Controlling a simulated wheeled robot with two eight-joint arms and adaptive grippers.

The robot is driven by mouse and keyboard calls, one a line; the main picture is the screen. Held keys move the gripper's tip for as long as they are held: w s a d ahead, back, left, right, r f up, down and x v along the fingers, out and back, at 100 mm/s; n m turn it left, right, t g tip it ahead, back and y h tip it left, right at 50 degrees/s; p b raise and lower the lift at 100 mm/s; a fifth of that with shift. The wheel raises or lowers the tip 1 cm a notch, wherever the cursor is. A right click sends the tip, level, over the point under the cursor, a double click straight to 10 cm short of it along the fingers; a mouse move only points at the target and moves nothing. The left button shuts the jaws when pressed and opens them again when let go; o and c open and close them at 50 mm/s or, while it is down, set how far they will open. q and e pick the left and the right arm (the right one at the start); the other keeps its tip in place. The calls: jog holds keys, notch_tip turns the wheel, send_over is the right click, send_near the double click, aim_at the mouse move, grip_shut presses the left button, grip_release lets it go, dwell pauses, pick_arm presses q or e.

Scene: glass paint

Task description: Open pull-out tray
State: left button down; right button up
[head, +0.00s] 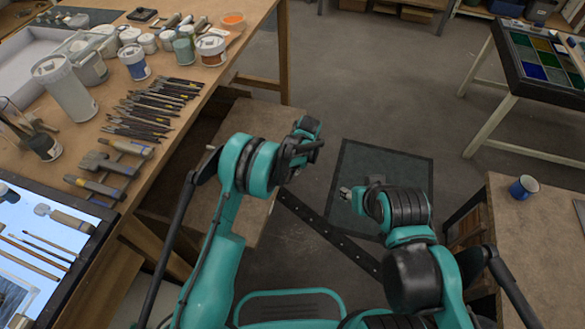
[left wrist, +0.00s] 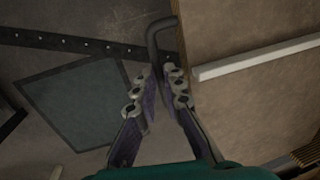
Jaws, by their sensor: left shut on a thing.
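The pull-out tray (head: 258,214) is a flat brown wooden board that juts out from under the left workbench in the head view. It fills the right side of the left wrist view (left wrist: 235,100). A dark bent handle (left wrist: 152,38) is at its edge. My left gripper (head: 312,140) is at the tray's outer edge. In the left wrist view its two fingers (left wrist: 161,72) are closed around the handle's near end. My right gripper (head: 347,192) is over the floor, apart from the tray; its finger gap is too small to make out.
The left workbench (head: 218,72) carries jars, brushes and tools. A side table with a blue mug (head: 523,188) stands at the right. A dark square mat (head: 345,158) and a dark perforated strip (head: 325,232) lie on the floor. Open floor extends ahead.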

pick_arm(q)
jog(key=c, duration=1.9)
grip_release()
jog(key=r, duration=0.4)
jog(key=d+r, duration=0.1)
jog(key=r, duration=0.3)
jog(key=d+r, duration=0.1)
jog(key=r, duration=0.2)
jog(key=shift+s+r, duration=0.4)
jog(key=s+a+r+n+t+h, duration=0.1)
jog(key=s+a+r, duration=0.4)
jog(key=a+r, duration=0.35)
jog(key=s+a+r+n+t+h, duration=0.1)
jog(key=s+a+r+t, duration=0.1)
jog(key=s+a+r, duration=0.6)
jog(key=s+a+t, duration=0.1)
jog(key=s+a, duration=0.1)
jog(key=s, duration=0.2)
jog(key=s+a+r+n+t, duration=0.1)
jog(key=s+a, duration=0.2)
jog(key=s, duration=0.2)
jog(key=s+a+n+t, duration=0.1)
jog(key=s+a, duration=0.1)
jog(key=s, duration=0.3)
jog(key=shift+a+r, duration=0.15)
jog(key=shift+a, duration=0.25)
